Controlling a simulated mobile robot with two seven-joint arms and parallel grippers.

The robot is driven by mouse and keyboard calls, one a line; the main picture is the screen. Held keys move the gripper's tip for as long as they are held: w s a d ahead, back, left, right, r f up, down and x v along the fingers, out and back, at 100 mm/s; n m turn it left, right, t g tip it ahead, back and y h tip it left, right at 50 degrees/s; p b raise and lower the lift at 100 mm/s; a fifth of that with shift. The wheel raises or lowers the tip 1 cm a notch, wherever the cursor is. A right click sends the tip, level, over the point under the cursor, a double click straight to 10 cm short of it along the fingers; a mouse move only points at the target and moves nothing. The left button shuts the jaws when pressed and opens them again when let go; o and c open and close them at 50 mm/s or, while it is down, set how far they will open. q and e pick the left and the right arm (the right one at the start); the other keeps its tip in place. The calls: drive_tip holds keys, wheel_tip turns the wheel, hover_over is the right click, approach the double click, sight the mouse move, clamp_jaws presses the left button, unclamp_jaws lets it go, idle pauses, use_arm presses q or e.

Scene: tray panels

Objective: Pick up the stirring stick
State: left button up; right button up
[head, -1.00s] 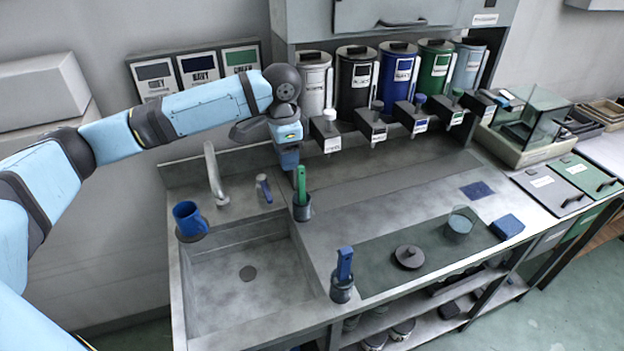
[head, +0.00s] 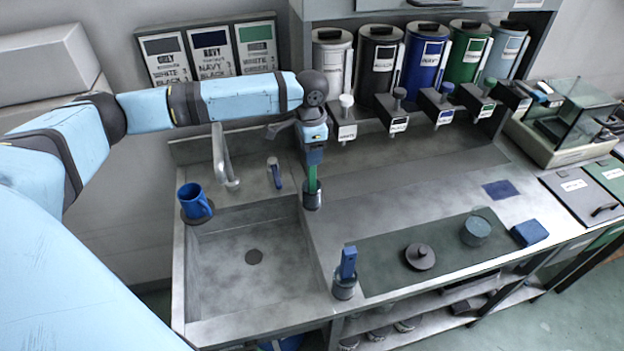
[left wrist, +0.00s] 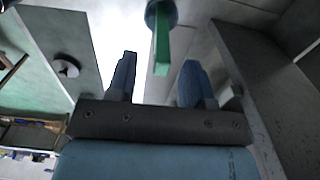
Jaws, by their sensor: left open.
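A green stick (head: 312,180) stands upright in a small grey holder cup (head: 312,200) at the sink's back right corner. A blue stick (head: 348,262) stands in a like cup (head: 344,288) at the counter's front. I cannot tell from looks alone which is the stirring stick. My left gripper (head: 314,160) points down right at the green stick's top. In the left wrist view its fingers (left wrist: 159,75) are spread, and the green stick (left wrist: 161,50) shows between and beyond them; contact cannot be told. My right gripper is not in view.
A tap (head: 222,160) and a blue mug (head: 195,202) stand by the sink (head: 240,285). Lidded canisters with dispensers line the back. A dark round lid (head: 420,257), a glass cup (head: 476,231) and a blue block (head: 529,232) are on the right. The middle counter is clear.

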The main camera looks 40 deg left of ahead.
use_arm(q)
hover_over(312, 180)
drive_tip(key=shift+w+a+f+p, duration=0.15)
drive_tip(key=shift+f+p, duration=0.05)
drive_tip(key=shift+f, duration=1)
drive_tip(key=shift+w+a+f+p, duration=0.1)
drive_tip(key=shift+w+f+p, duration=0.05)
drive_tip(key=shift+f, duration=1)
clamp_jaws()
drive_tip(key=shift+r, duration=0.15)
